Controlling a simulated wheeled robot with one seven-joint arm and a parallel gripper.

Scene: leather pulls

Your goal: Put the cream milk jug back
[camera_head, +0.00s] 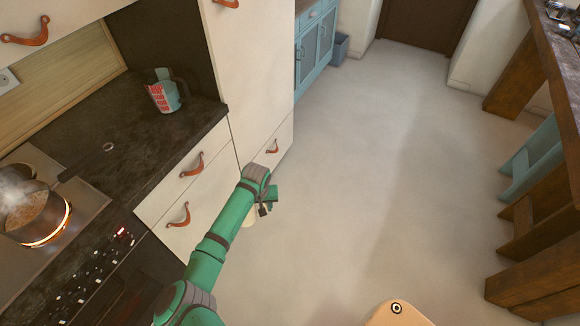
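My green arm reaches forward over the floor beside the counter's drawers, with my gripper (266,207) at its far end. A small cream rounded shape (249,217) shows just left of and below the gripper, partly hidden by my arm. It may be the cream milk jug, but too little shows to be sure. I cannot tell whether the gripper's fingers are open or closed on it. No other cream jug is clearly in view.
A teal and red jug-like container (163,92) stands on the dark counter (125,130). A steaming pot (35,218) sits on a glowing burner at left. A tall cream cabinet (245,70) stands behind. Wooden furniture (545,265) lines the right; the middle floor is clear.

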